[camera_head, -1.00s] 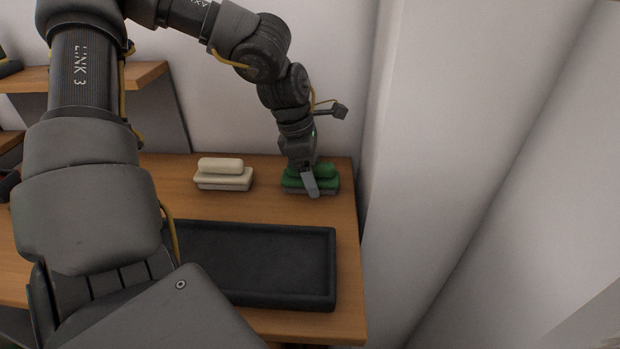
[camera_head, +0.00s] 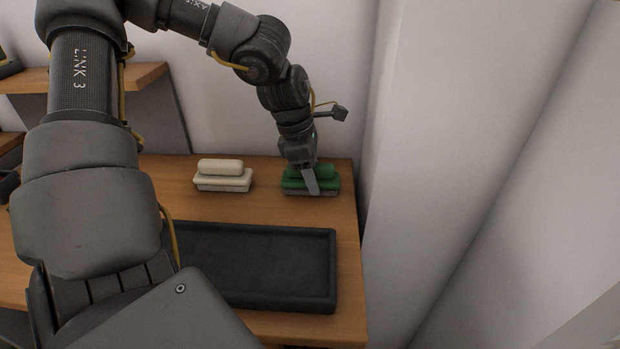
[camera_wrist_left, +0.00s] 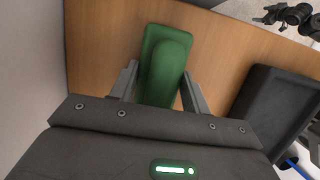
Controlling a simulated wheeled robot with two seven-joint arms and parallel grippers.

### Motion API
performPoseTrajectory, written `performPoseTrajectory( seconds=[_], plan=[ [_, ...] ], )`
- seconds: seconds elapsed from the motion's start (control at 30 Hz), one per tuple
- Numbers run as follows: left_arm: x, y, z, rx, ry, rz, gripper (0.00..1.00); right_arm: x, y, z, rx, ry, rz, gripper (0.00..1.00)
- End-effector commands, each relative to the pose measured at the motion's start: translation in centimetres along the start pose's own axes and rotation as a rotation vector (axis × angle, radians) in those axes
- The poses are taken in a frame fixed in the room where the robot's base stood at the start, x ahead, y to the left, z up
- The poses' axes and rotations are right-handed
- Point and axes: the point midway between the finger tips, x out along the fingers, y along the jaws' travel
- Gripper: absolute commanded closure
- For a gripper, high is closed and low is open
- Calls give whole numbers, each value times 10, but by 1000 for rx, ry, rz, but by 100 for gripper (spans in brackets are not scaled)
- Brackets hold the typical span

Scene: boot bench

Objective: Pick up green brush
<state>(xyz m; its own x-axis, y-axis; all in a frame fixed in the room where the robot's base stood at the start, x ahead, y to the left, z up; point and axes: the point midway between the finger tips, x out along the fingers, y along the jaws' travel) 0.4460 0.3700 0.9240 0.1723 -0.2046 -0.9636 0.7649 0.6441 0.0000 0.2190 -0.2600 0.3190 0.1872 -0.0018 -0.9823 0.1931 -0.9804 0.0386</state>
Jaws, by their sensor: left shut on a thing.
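The green brush (camera_head: 326,184) sits on the wooden bench top near its back right corner. It also shows in the left wrist view (camera_wrist_left: 164,62), lying lengthwise between the fingers. My left gripper (camera_head: 311,188) reaches down over it from above, and its near finger lies against the brush's front side. In the left wrist view the left gripper (camera_wrist_left: 158,92) has one finger on each side of the green handle and is shut on it. The brush appears level and resting on the bench.
A cream brush (camera_head: 223,175) stands to the left of the green one. A black tray (camera_head: 334,262) lies in front on the bench (camera_head: 345,215). A white wall (camera_head: 400,170) rises close on the right. A wooden shelf (camera_head: 140,76) is at the back left.

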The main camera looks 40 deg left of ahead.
Motion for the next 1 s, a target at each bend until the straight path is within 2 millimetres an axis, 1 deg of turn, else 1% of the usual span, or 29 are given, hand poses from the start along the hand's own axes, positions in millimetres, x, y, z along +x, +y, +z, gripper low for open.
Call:
performPoseTrajectory(
  seconds=[0.17, 0.27, 0.33, 0.37, 0.4, 0.6, 0.7, 0.83, 1.0],
  plan=[
    [0, 0, 0, 0, 0, 0, 78, -1, 0, 0, 0, 0, 0, 31],
    [-5, 0, 2, 0, 0, 0, 78, -7, 0, -1, 0, 0, 0, 31],
    [-10, 0, 3, 0, 0, 0, 78, -16, -1, -3, 0, 0, 0, 31],
    [-12, 1, 4, 2, -2, 3, 78, -13, -1, -3, 0, 0, 0, 31],
    [-19, 1, 6, 2, -3, 5, 78, -10, -1, -2, 0, 0, 0, 31],
    [-61, 1, 18, 1, -3, 5, 78, -9, -1, -1, 0, -1, 0, 31],
    [-79, 1, 22, 1, -2, 5, 78, -8, -1, 0, -1, -2, 1, 31],
    [-94, 0, 26, 0, -1, 3, 78, -7, 0, 2, -1, -3, 1, 31],
    [-101, 0, 28, 0, 0, 1, 78, -6, 0, 2, -2, -3, 1, 31]
  ],
)
